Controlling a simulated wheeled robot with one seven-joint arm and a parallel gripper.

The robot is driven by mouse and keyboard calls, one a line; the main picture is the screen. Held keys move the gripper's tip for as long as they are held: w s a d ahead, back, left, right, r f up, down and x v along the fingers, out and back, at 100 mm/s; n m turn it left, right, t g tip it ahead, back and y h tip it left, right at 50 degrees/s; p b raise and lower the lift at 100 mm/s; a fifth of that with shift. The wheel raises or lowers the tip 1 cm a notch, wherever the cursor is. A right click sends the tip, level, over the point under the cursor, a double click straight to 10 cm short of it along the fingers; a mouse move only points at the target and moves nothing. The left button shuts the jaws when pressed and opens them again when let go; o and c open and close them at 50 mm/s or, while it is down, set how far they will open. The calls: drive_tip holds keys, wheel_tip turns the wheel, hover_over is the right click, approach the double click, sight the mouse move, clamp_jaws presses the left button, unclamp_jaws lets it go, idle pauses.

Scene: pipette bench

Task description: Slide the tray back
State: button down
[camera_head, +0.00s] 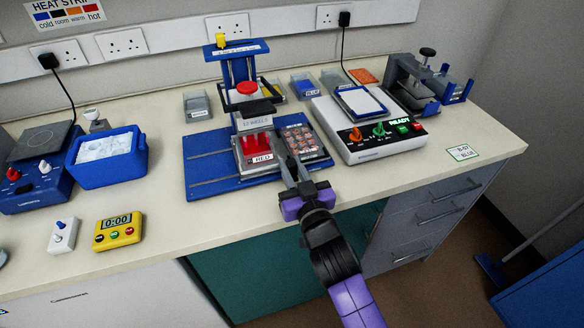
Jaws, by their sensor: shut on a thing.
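The grey tray (243,171) sits on a blue base plate (208,178) under a blue stand with a red knob. It carries a red block labelled RED (261,152) on its left and a plate of round wells (300,139) on its right. My gripper (287,166) reaches in from the front, with its fingers at the tray's front edge between the two. It is shut on the tray's front, and the fingers hide the exact spot of contact.
The stand's column (240,67) rises over the tray. A white device (375,144) with coloured knobs stands to the right. A blue ice box (108,160) and a yellow timer (117,232) are on the left. Bench is clear in front of the base plate.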

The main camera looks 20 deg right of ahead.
drive_tip(key=shift+d, duration=0.3)
drive_tip(key=c, duration=1.3)
unclamp_jaws()
drive_tip(key=shift+d, duration=0.1)
drive_tip(key=shift+s+f, duration=0.1)
drive_tip(key=shift+s, duration=0.4)
drive_tip(key=s+b, duration=0.1)
drive_tip(key=s, duration=0.5)
drive_tip(key=shift+s, duration=0.45)
